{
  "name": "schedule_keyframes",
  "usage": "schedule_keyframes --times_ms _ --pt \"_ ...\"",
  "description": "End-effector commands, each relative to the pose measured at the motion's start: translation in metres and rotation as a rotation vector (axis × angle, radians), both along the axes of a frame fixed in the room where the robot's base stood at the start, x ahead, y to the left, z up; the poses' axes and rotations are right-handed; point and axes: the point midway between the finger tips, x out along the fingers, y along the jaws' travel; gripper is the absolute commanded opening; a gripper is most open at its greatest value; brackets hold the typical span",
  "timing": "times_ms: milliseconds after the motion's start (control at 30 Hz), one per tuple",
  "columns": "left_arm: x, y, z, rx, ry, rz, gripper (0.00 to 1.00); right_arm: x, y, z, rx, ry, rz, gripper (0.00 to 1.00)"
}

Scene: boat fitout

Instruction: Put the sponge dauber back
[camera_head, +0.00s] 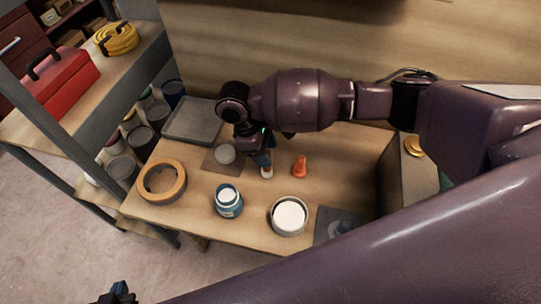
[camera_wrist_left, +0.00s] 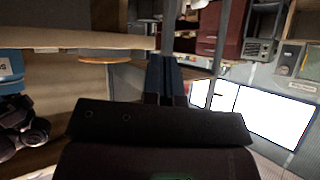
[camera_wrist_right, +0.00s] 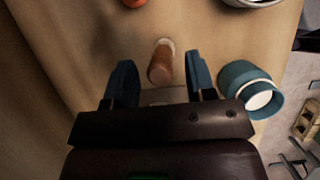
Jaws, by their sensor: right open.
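My left gripper (camera_head: 118,293) is low at the bottom left, away from the bench. In the left wrist view its fingers (camera_wrist_left: 164,78) are together and empty.
On the bench (camera_head: 190,215) are an orange piece (camera_head: 300,167), a blue jar (camera_head: 228,202), a white-filled bowl (camera_head: 290,216), a tape ring (camera_head: 161,181), a grey tray (camera_head: 193,120), a pale round thing (camera_head: 224,154) on a brown square and a dark mat (camera_head: 325,222). A shelf (camera_head: 125,70) stands left.

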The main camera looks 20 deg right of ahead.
Motion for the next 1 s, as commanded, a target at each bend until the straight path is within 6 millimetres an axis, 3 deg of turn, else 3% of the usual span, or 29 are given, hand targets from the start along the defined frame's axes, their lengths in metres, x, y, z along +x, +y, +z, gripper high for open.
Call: schedule_keyframes --times_ms 33,200,400,600,1000 --pt "0.001 0.000 0.005 0.000 -0.006 0.000 0.00 0.003 0.004 0.014 0.001 -0.006 0.001 0.51" --pt "0.001 0.001 0.007 -0.001 -0.004 0.002 0.00 0.010 0.015 0.044 0.001 -0.005 0.002 0.51" --pt "-0.003 0.001 0.006 -0.003 0.003 0.007 0.00 0.016 0.024 0.070 0.001 -0.002 0.002 0.51" --pt "-0.005 0.001 0.008 -0.003 0.001 0.008 0.00 0.019 0.028 0.081 0.000 0.000 0.001 0.51" --pt "-0.007 0.002 0.006 -0.003 0.005 0.010 0.00 0.019 0.029 0.082 0.000 0.000 0.001 0.51"
